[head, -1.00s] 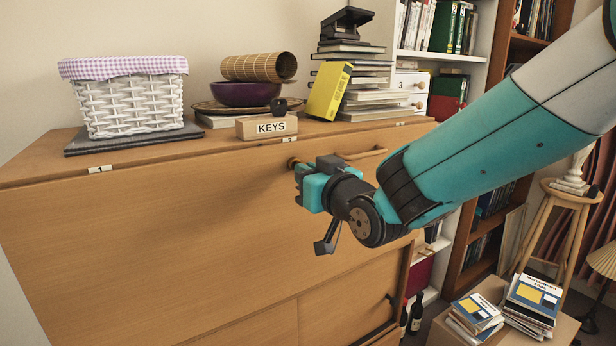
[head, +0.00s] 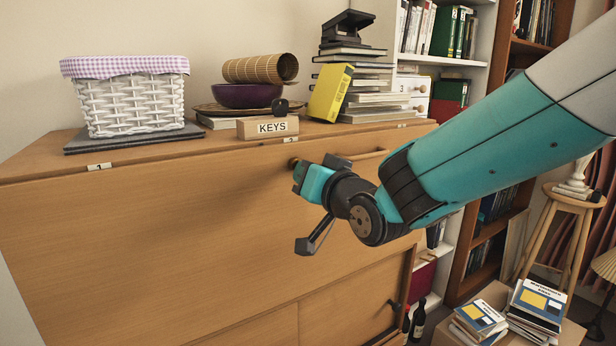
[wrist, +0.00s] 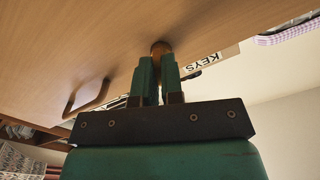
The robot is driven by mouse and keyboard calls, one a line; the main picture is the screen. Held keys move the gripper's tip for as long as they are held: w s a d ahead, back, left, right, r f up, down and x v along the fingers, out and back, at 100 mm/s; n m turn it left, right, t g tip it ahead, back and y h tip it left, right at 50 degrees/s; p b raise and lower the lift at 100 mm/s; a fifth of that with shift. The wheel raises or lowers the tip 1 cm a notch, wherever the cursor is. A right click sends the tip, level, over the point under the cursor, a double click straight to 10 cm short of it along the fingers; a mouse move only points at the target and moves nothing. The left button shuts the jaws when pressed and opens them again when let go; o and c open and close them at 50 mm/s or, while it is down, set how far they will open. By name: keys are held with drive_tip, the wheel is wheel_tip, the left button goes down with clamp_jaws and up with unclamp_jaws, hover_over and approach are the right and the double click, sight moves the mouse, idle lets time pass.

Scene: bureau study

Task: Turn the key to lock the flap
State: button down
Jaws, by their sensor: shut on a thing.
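The wooden flap (head: 180,220) is the wide front panel of the bureau, and it stands closed and upright. My gripper (head: 298,172) is at its upper right part, beside a round brass-coloured lock fitting (head: 293,162). In the wrist view, the two green fingers of my gripper (wrist: 159,68) are close together and point at the brass fitting (wrist: 160,47) on the flap (wrist: 95,40). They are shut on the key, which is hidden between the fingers. How far the key is turned cannot be seen.
A bar handle (head: 363,154) is just right of my gripper. On the bureau top stand a white basket (head: 130,105), a wooden KEYS block (head: 268,128) with a dark object on it, a purple bowl (head: 245,96) and a yellow book (head: 328,92). Space before the flap's left part is free.

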drive_tip(key=shift+r+m+b, duration=0.1)
drive_tip(key=shift+m+b, duration=0.3)
drive_tip(key=shift+m, duration=1)
drive_tip(key=shift+a+m+b, duration=0.1)
drive_tip(key=shift+m+b, duration=0.55)
drive_tip(key=shift+m, duration=1.15)
drive_tip(key=shift+s, duration=0.1)
drive_tip(key=m+b, duration=0.1)
drive_tip(key=m, duration=0.1)
drive_tip(key=shift+m, duration=0.3)
drive_tip(key=shift+r+m, duration=0.15)
drive_tip(key=shift+m, duration=0.35)
drive_tip(key=m+b, duration=0.1)
drive_tip(key=m, duration=0.2)
drive_tip(key=shift+b, duration=0.35)
drive_tip(key=c, duration=1.3)
unclamp_jaws()
